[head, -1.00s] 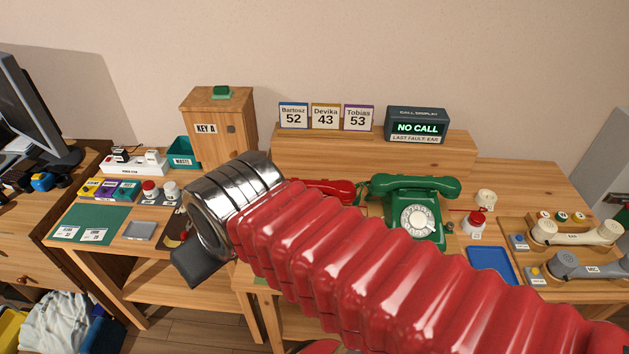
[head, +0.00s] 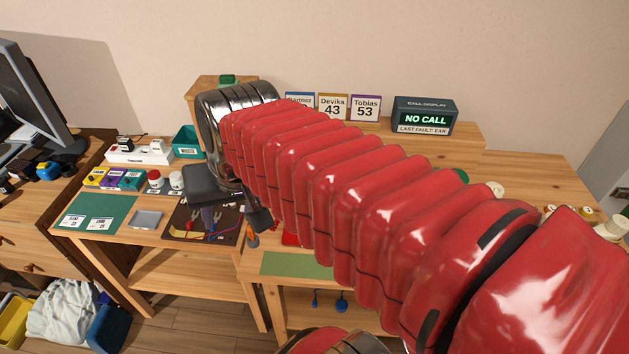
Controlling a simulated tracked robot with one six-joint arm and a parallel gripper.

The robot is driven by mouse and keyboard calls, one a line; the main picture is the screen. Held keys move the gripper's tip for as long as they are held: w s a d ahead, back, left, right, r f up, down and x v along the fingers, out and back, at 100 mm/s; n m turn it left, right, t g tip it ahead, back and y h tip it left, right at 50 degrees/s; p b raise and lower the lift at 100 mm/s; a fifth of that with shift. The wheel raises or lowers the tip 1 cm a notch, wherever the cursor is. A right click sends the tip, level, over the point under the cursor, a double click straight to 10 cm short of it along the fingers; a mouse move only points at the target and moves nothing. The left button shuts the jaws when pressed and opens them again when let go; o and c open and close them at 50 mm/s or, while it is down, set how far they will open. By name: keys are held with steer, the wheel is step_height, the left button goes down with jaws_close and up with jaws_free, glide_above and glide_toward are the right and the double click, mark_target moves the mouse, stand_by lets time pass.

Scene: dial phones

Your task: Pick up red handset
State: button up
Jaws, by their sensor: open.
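The red handset seen a second ago is now hidden behind my red ribbed arm in the head view. Only a small red piece (head: 290,239) shows below the arm; I cannot tell whether it belongs to the red phone's body or its handset. My gripper (head: 258,221) is partly in view as dark parts below the metal wrist, just left of that red piece. It is open, and I see nothing held in it. Its exact distance from the red piece cannot be told.
The green phone (head: 462,175) is almost wholly hidden behind my arm. A dark mat with tools (head: 185,226) and a grey tray (head: 146,219) lie on the left table. A green mat (head: 295,264) lies at the front of the middle table. A display (head: 424,116) reads NO CALL.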

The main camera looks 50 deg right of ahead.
steer(key=w+d+m+g+y, duration=0.1)
steer(key=w+d+m, duration=0.3)
steer(key=d+m, duration=0.3)
steer(key=w+d+m+g, duration=0.1)
steer(key=w+d+m, duration=0.2)
steer(key=d+m, duration=0.5)
steer(key=d+f+m+y, duration=0.1)
steer(key=d+f+m, duration=0.2)
steer(key=d, duration=0.7)
steer(key=s+d+f+m+t, duration=0.1)
steer(key=d+f+m, duration=0.2)
steer(key=d, duration=0.7)
steer(key=shift+s+m+y, duration=0.3)
steer(key=shift+m+y, duration=0.1)
steer(key=shift+m, duration=0.6)
steer(key=shift+x, duration=4.2)
steer(key=shift+f, duration=0.15)
steer(key=shift+x, duration=2.55)
